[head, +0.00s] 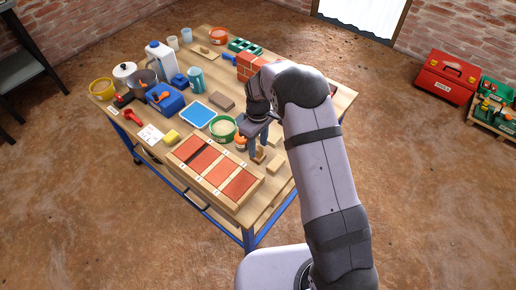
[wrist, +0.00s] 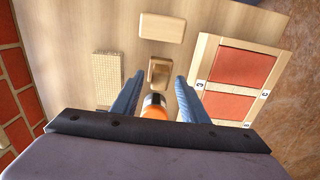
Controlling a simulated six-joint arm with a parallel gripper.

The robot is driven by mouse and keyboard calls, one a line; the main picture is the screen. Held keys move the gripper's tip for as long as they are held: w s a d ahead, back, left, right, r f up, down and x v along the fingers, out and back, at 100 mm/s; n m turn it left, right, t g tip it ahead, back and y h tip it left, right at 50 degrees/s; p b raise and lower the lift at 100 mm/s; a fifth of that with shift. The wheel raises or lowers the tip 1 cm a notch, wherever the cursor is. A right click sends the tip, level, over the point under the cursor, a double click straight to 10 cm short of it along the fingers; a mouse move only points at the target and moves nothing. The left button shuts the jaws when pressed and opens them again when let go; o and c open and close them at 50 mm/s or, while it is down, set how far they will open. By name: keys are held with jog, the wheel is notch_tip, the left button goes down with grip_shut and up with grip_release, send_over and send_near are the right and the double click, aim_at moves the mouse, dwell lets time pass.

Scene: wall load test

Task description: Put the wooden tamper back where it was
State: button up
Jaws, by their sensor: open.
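The wooden tamper (wrist: 160,72) shows in the wrist view as a small brown block with a darker raised middle, standing on the table between and just beyond my fingertips. In the head view the tamper (head: 259,156) stands upright at the lower end of my gripper (head: 258,148), partly hidden by the fingers. My gripper (wrist: 159,80) is open, with one blue finger on each side of the tamper in the picture. I cannot tell whether either finger touches it.
The wooden tray of red panels (head: 215,170) lies close by at the front edge. An orange jar (head: 240,143) and green-rimmed bowl (head: 222,128) stand beside the gripper. A pale wood block (wrist: 162,27) and textured block (wrist: 107,72) lie near the tamper. A brick stack (head: 249,66) stands behind.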

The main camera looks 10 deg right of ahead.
aim_at(258, 148)
notch_tip(258, 148, up, 10)
jog(key=s+d+r+m, duration=0.1)
jog(key=s+d+m, duration=0.3)
jog(key=s, duration=0.9)
jog(key=s+d+m, duration=0.4)
jog(key=s+m, duration=0.1)
jog(key=s, duration=0.8)
jog(key=shift+s+r, duration=0.2)
jog(key=shift+r, duration=0.15)
notch_tip(258, 148, up, 13)
jog(key=p, duration=1.2)
jog(key=shift+p, duration=0.3)
